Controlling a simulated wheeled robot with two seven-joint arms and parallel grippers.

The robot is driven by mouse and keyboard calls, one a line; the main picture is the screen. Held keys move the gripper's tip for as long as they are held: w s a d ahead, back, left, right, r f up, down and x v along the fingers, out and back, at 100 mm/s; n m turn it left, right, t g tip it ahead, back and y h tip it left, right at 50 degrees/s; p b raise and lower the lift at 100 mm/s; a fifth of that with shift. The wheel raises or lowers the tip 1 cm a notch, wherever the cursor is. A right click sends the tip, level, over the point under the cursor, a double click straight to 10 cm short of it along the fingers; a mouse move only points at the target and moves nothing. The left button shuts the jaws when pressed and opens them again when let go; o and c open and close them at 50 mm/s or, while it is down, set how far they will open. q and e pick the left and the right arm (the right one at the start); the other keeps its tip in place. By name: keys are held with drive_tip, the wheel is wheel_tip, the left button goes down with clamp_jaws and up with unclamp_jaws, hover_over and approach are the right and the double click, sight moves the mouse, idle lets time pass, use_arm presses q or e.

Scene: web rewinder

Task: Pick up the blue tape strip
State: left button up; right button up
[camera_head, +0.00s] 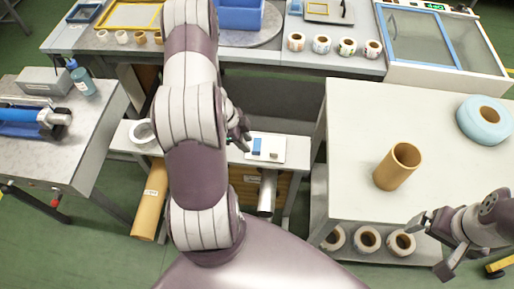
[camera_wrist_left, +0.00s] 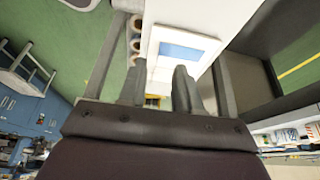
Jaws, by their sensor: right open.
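The blue tape strip (camera_head: 257,146) lies on a small white plate (camera_head: 281,140) on the narrow table. In the left wrist view the blue strip (camera_wrist_left: 182,52) lies on the white plate (camera_wrist_left: 207,44), beyond the fingertips. My left gripper (camera_head: 243,132) is just left of the plate, partly hidden by its own arm. In the left wrist view my left gripper (camera_wrist_left: 160,75) has its two fingers apart with nothing between them. My right gripper (camera_head: 430,245) is open and empty at the front right, beside the white table.
A small tan block (camera_head: 273,156) lies on the plate, right of the strip. A white roll (camera_head: 142,132) is on the narrow table's left end.

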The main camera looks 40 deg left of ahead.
use_arm(q)
drive_tip(key=x, duration=0.2)
drive_tip(key=b+x, duration=0.1)
drive_tip(key=x, duration=0.1)
drive_tip(key=shift+d+f, duration=0.15)
drive_tip(key=shift+d, duration=0.15)
drive_tip(key=shift+w+d+f, duration=0.1)
drive_tip(key=shift+w+f, duration=0.05)
drive_tip(key=shift+f, duration=0.1)
clamp_jaws()
drive_tip(key=shift+r, duration=0.15)
